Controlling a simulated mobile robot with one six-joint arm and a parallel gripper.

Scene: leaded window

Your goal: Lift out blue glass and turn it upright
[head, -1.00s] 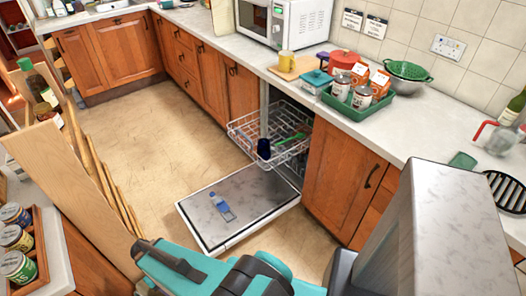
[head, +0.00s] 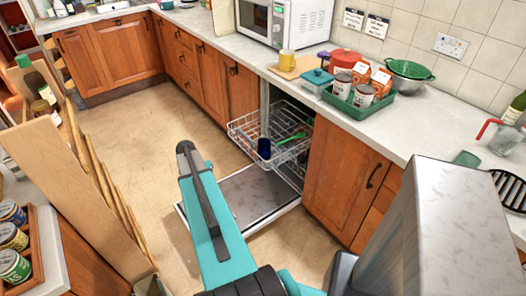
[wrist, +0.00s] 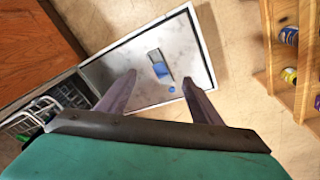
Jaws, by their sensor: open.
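The blue glass (head: 263,149) is a small dark blue shape at the front left of the pulled-out dishwasher rack (head: 240,125) in the head view. It is too small to tell which way up it sits. In the wrist view I cannot make it out; part of the rack (wrist: 38,118) shows at the lower left. My gripper (wrist: 160,79) is open and empty in the wrist view, with its fingers pointing down over the lowered dishwasher door (wrist: 115,72). It is apart from the glass, to the side of the rack.
A green utensil (head: 292,138) lies in the rack. A wooden shelf unit (wrist: 272,60) stands to the right in the wrist view. Open floor (head: 150,125) lies left of the door.

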